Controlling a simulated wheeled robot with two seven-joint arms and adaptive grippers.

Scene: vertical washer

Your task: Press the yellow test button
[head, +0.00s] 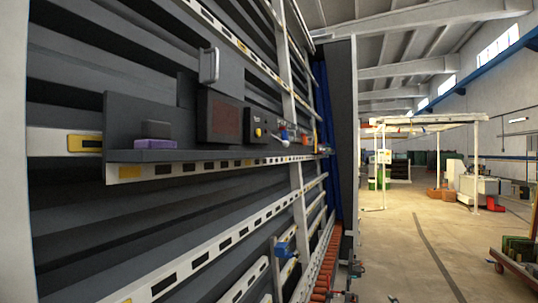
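The yellow test button (258,132) is a small round yellow knob on the front of a black box (260,126). The box stands on a dark grey shelf (200,154) fixed to the machine's slatted wall. The button faces me, and nothing covers it. I cannot make out whether it is pressed. Neither of my grippers can be made out in the head view, and nothing is seen touching the button.
Left of the box are a dark unit with a reddish panel (226,118) and a purple block (155,130). Small red and blue parts (285,131) sit to its right. A roller conveyor (325,262) runs below. Open floor (430,245) lies to the right.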

